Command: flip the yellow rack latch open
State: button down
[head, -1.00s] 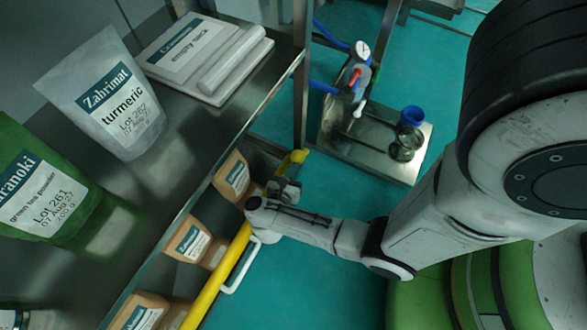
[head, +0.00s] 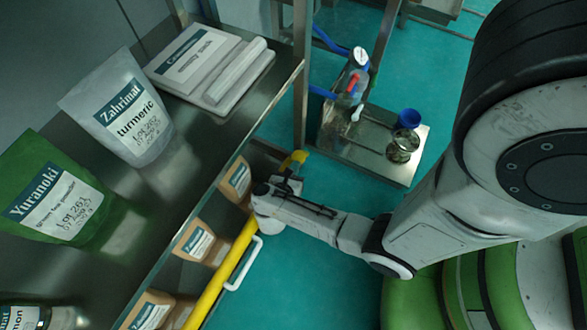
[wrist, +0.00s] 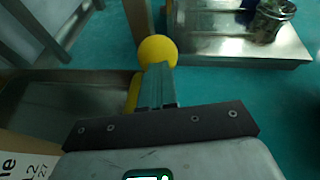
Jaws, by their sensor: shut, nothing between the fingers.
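The yellow latch is a long bar (head: 222,277) along the front of the rack's lower level. Its far end shows as a yellow tip (head: 299,157) beside the rack post. In the wrist view that end is a round yellow knob (wrist: 157,50), with a yellow strip to the left of the fingers. My gripper (head: 290,182) is over the far part of the bar and hides it. In the wrist view my gripper (wrist: 158,72) is shut and empty, its fingertips overlapping the lower edge of the knob. I cannot tell whether they touch.
A white handle (head: 244,264) sticks out beside the bar. Brown pouches (head: 200,243) stand on the lower level, and larger pouches (head: 118,108) on the steel shelf above. A low metal stand (head: 368,152) with bottles is beyond. Green floor (head: 320,285) right of the rack is clear.

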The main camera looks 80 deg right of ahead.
aim_at(299, 157)
jog(key=d+r+y+p, duration=0.1)
jog(key=p, duration=0.2)
jog(key=d+r+y+p, duration=0.1)
jog(key=r+p, duration=0.1)
jog(key=p, duration=0.1)
jog(key=shift+s+d+r+y+p, duration=0.1)
jog(key=shift+s+r+y+p, duration=0.05)
jog(key=shift+s+y+p, duration=0.2)
jog(key=d+p, duration=0.1)
jog(key=p, duration=0.1)
jog(key=r+y+p, duration=0.1)
jog(key=d+y+p, duration=0.1)
jog(key=p, duration=0.1)
jog(key=shift+s+d+r+m+t+y+p, duration=0.2)
jog(key=shift+s+d+m+t+y+p, duration=0.1)
jog(key=shift+d+t, duration=0.1)
jog(key=shift+s+d+r+p, duration=0.1)
jog(key=shift+s+d+p, duration=0.1)
jog(key=shift+d+p, duration=0.8)
jog(key=shift+s+d+p, duration=0.15)
jog(key=shift+d+p, duration=0.1)
jog(key=shift+d, duration=0.35)
jog(key=shift+s+d+p, duration=0.15)
jog(key=shift+d+p, duration=0.05)
jog(key=shift+d, duration=0.4)
jog(key=shift+r, duration=0.1)
